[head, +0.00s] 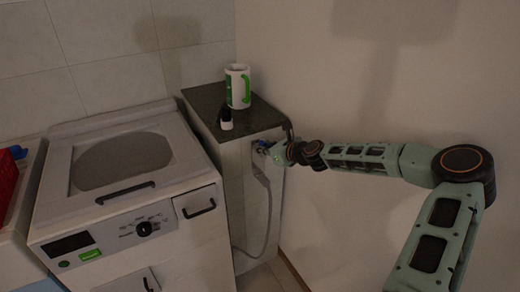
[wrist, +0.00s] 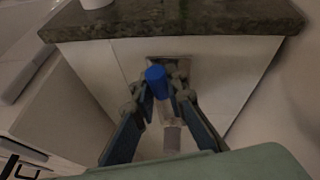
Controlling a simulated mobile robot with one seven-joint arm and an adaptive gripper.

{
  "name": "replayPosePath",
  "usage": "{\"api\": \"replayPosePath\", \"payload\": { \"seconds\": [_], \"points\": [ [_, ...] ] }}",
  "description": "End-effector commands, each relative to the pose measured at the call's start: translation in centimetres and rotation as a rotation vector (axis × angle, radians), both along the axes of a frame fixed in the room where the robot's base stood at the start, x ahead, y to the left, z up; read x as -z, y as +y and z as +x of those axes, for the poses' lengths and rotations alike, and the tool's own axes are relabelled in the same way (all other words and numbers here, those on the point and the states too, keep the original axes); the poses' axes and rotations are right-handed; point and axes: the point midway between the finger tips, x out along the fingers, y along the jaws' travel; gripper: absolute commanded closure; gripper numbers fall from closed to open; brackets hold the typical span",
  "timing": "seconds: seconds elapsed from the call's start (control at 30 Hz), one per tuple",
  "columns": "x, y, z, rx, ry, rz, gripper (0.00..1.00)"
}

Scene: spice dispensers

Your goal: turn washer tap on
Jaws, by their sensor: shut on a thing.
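The washer tap shows a blue handle (wrist: 156,80) in the wrist view, in front of a metal plate on the tiled front of a low block. My gripper (wrist: 164,92) has its two fingers on either side of the blue handle and is shut on it. In the head view my gripper (head: 279,152) is at the tap, below the dark counter top, and hides most of it. A grey hose (head: 268,215) hangs from the tap towards the floor. The tap's exact turn angle is hard to tell.
The white washer (head: 125,190) stands left of the block. On the dark stone top (head: 205,100) stand a white and green mug (head: 237,88) and a small black and white bottle (head: 226,120). A plain wall (head: 350,110) is close on the right. A red basket (head: 7,180) is at far left.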

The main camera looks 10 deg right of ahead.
Motion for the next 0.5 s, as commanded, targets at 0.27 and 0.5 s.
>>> {"api": "replayPosePath", "payload": {
  "seconds": [0.27, 0.5],
  "points": [
    [-0.07, -0.75, 0.29, 0.005, 0.041, 0.133, 1.00],
    [-0.05, -0.94, 0.35, 0.006, 0.058, 0.180, 1.00]
  ]
}}
